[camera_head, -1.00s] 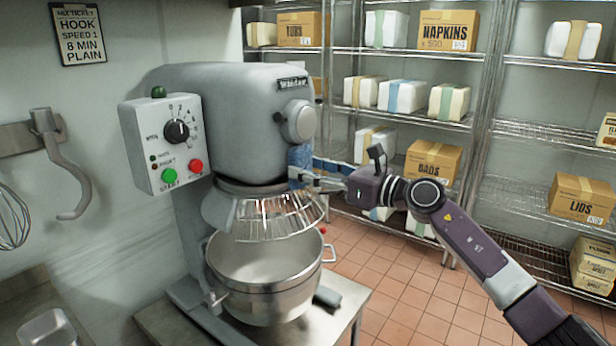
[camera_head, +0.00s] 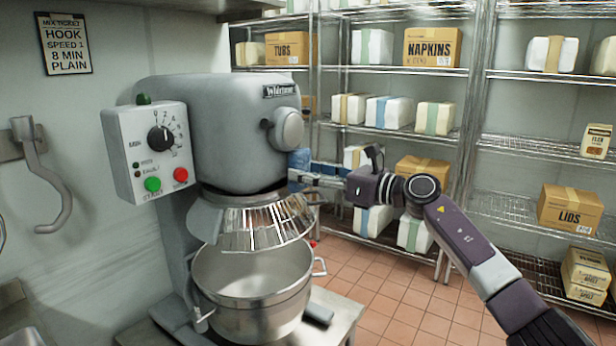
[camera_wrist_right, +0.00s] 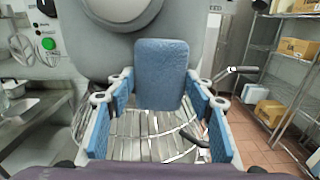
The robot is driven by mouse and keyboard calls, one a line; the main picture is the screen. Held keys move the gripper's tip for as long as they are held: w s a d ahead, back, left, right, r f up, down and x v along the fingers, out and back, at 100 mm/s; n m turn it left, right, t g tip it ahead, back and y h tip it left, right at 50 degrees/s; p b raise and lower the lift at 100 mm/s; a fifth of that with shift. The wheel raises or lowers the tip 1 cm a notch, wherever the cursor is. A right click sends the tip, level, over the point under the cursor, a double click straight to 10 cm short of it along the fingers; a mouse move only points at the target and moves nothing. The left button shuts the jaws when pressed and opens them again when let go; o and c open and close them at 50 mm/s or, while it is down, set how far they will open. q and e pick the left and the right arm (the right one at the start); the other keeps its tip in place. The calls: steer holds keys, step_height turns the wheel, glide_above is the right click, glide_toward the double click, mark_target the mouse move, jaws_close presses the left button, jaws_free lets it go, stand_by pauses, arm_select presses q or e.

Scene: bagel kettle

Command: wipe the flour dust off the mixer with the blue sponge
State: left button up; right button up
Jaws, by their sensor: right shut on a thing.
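The grey mixer (camera_head: 225,135) stands at the left of centre in the head view, with a control panel on its side, a wire bowl guard (camera_head: 262,222) and a steel bowl (camera_head: 255,285) below. My right gripper (camera_head: 308,170) is at the front right of the mixer, just above the guard, and is shut on the blue sponge (camera_head: 299,160). In the right wrist view the sponge (camera_wrist_right: 161,75) stands upright between the fingers, in front of the mixer's underside (camera_wrist_right: 120,40). I cannot tell if it touches the mixer. No flour dust stands out clearly. My left gripper is not in view.
Wire shelves (camera_head: 400,72) with boxes and wrapped packs line the back wall. A steel hook (camera_head: 48,180) hangs on the left wall. The mixer stands on a low table (camera_head: 340,312). The tiled floor (camera_head: 400,290) right of it is open.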

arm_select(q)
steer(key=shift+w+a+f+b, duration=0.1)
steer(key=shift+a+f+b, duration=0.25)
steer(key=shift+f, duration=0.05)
arm_select(e)
steer(key=v, duration=0.8)
